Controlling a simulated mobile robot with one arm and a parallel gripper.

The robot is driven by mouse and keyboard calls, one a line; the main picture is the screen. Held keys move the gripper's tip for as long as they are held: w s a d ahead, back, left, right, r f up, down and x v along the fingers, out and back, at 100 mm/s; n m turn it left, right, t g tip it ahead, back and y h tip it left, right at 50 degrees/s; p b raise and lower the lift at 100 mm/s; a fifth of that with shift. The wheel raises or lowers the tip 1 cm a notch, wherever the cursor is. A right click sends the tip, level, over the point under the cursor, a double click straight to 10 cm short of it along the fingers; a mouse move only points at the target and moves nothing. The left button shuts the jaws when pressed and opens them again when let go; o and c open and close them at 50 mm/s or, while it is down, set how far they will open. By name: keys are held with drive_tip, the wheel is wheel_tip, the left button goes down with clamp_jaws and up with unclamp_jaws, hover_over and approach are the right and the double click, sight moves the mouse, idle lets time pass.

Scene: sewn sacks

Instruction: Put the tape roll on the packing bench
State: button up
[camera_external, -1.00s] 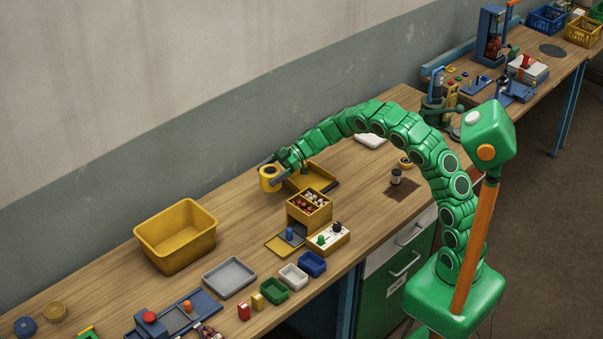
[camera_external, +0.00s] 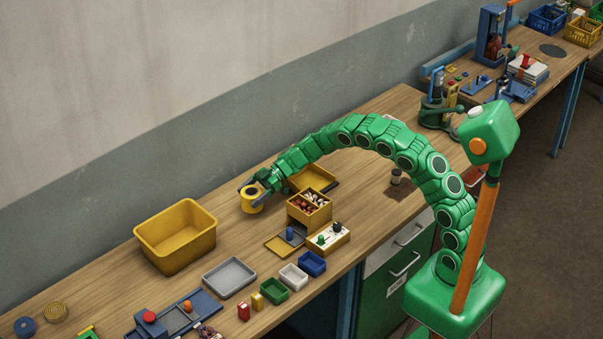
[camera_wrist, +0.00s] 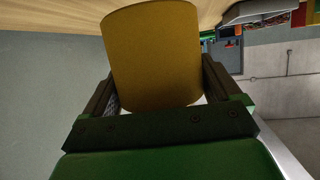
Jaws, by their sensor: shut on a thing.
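My gripper (camera_external: 259,191) is shut on the yellow tape roll (camera_external: 252,203), a short ring with a hollow centre. It holds the roll over the wooden bench, between the large yellow bin and the small sorting boxes. In the wrist view the roll (camera_wrist: 155,58) stands between the two dark fingers, its curved side toward the camera. The long wooden bench (camera_external: 120,285) lies below; whether the roll touches it is hard to tell. Which bench is the packing bench is not marked; a second wooden bench (camera_external: 560,72) stands at the far right.
A large yellow bin (camera_external: 177,238) stands left of the roll. A compartment box (camera_external: 309,207) and a control box (camera_external: 328,238) stand right of it. A grey tray (camera_external: 230,277) and small coloured trays line the front. Bare wood lies between the bin and the boxes.

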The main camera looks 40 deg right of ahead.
drive_tip(key=shift+f, duration=2)
drive_tip(key=o, duration=0.8)
drive_tip(key=shift+f, duration=0.1)
drive_tip(key=shift+d+r, duration=0.2)
drive_tip(key=v, duration=1.1)
drive_tip(key=shift+s+d+r, duration=0.1)
drive_tip(key=shift+d+r, duration=0.05)
drive_tip(key=shift+d, duration=0.15)
